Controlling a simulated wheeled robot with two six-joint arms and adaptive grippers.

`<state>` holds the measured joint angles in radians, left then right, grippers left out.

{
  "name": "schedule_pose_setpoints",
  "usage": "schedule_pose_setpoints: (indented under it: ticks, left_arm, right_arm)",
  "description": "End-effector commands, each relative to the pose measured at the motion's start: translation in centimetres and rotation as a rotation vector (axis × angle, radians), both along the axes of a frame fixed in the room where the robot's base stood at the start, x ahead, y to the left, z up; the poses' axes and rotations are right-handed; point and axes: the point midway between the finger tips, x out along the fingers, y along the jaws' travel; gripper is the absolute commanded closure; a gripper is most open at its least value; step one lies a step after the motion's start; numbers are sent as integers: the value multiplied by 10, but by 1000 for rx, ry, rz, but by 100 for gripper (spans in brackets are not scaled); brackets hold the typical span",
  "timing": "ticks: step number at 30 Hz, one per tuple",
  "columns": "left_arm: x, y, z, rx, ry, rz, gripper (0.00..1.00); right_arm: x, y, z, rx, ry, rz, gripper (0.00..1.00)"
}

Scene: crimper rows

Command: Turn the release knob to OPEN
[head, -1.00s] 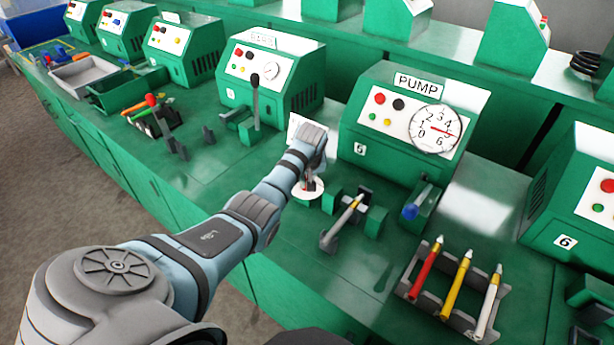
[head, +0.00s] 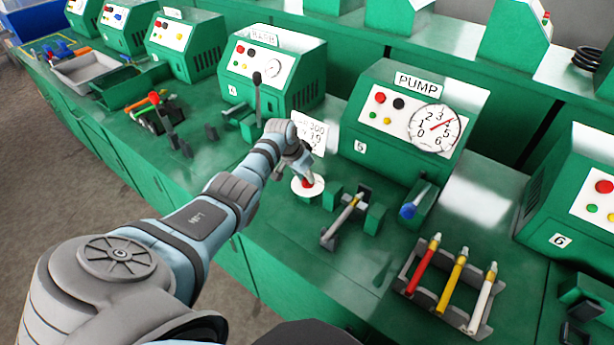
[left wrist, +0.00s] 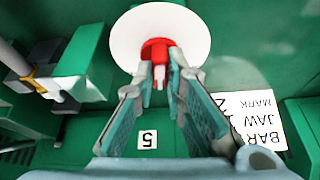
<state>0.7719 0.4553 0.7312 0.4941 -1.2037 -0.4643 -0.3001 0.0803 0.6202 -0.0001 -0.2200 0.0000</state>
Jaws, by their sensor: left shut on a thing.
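The release knob (head: 306,183) is red and sits on a white round disc (head: 316,190) on the bench, left of the vise-like clamp at station 5. In the left wrist view the red knob (left wrist: 157,46) stands on the white disc (left wrist: 185,28) at the top centre. My left gripper (head: 307,178) is shut on the knob from above. In the left wrist view its fingertips (left wrist: 160,76) close around the knob's red and white part. The disc's markings are not readable. My right gripper is not in view.
The pump (head: 412,115) stands behind, its gauge (head: 434,124) needle pointing up and right, between 4 and 5. A white card (head: 312,133) stands beside my wrist. A clamp holding a rod (head: 347,210), a blue-tipped lever (head: 408,210) and a rack of coloured rods (head: 425,266) lie to the right.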

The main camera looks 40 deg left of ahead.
Motion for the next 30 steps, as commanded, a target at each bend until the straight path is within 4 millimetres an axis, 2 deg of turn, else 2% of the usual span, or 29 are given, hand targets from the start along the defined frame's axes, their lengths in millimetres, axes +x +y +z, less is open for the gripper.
schedule_pose_setpoints:
  ticks: [1, 8, 18, 24, 30]
  left_arm:
    - [1, 1, -5, 1, -2, -40, 100]
    - [2, 3, -7, 1, -6, -257, 100]
    - [2, 3, -8, 1, -5, -527, 100]
    - [2, 3, -6, 1, -2, -626, 100]
    - [2, 3, -3, 0, -1, -673, 100]
  right_arm:
    - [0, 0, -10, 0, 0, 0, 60]
    - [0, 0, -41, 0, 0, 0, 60]
    - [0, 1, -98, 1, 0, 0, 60]
    - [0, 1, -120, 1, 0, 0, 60]
    - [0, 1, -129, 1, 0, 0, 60]
